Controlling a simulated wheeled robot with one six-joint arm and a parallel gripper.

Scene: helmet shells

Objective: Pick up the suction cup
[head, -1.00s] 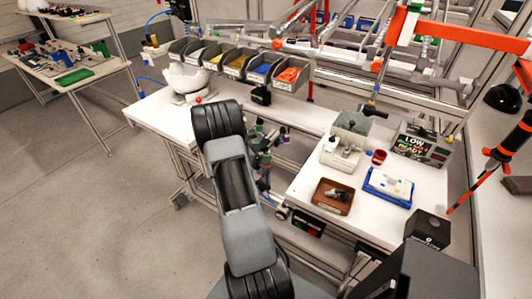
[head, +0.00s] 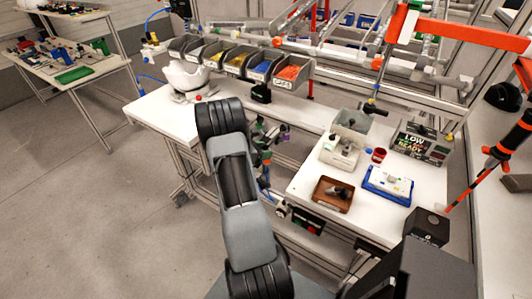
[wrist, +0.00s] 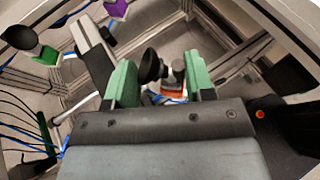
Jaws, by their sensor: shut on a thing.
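In the wrist view, my gripper (wrist: 161,82) has two green fingers with a black suction cup (wrist: 150,66) between them, nearer the left finger. A grey cylindrical piece with a red-orange band (wrist: 177,76) also shows between the fingers; I cannot tell whether it belongs to the same tool. The jaws are shut on the suction cup, and the exact contact is partly hidden by the gripper body. In the head view, the gripper end is down by the gap between the two white tables, mostly hidden by my arm and small in the picture.
Other cup tools, one black on green (wrist: 30,45) and one purple (wrist: 116,8), are at the wrist view's upper left. Metal frame bars and blue cables surround the gripper. The right table (head: 312,172) holds a brown tray (head: 322,200) and a blue tray (head: 374,192).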

